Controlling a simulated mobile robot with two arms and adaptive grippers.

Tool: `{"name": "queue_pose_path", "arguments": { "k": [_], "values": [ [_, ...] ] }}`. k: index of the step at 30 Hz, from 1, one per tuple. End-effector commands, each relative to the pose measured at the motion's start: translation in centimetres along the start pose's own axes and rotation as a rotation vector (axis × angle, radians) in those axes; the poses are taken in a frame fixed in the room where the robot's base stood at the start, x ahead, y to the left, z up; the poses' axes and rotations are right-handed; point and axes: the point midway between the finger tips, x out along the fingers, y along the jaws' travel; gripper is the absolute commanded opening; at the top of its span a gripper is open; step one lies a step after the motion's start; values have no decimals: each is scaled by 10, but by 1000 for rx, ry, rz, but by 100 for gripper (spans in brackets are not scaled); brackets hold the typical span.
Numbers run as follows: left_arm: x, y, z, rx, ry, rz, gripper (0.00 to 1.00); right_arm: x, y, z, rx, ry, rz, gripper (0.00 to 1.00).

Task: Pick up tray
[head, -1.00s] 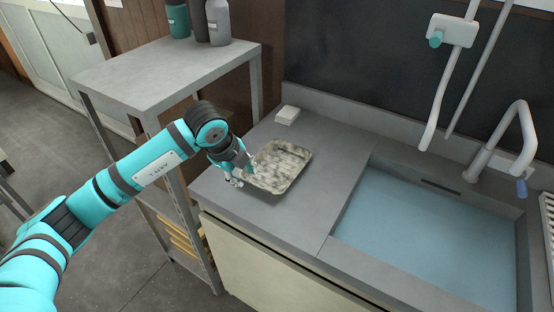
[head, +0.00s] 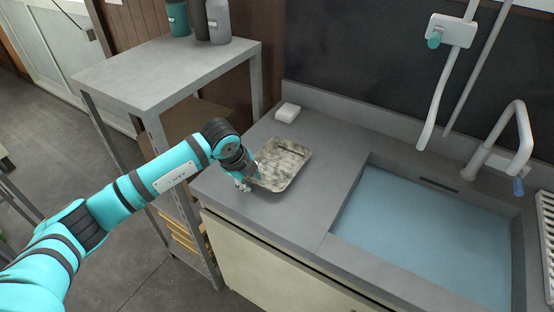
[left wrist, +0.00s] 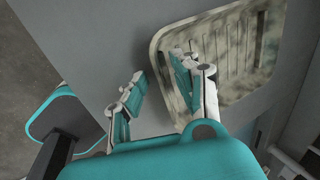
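The tray (head: 286,160) is a shallow rectangular metal tray with a mottled, stained surface. It lies flat on the grey counter, left of the sink. My left gripper (head: 248,181) is at the tray's near left edge. In the left wrist view, my left gripper (left wrist: 160,80) is open. One finger reaches over the inside of the tray (left wrist: 238,50), and the other is outside its rim. The rim passes between the fingers, and I cannot tell whether either finger touches it. The tray's near corner is partly hidden by the gripper. My right gripper is not in view.
The sink (head: 358,190) with bluish water lies right of the tray, with a faucet (head: 524,140) behind it. A small white block (head: 287,112) sits at the counter's back. A grey shelf (head: 150,75) with bottles stands left. The counter around the tray is mostly clear.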

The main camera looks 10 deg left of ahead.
Motion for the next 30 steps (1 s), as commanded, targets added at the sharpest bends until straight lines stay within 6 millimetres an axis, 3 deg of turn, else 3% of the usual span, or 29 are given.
{"name": "queue_pose_path", "arguments": {
  "k": [16,23,30],
  "values": [
    [4,2,0,0,0,0,30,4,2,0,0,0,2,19],
    [4,2,0,0,0,0,1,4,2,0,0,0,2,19],
    [4,2,0,0,0,0,0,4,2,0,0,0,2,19]
  ]
}}
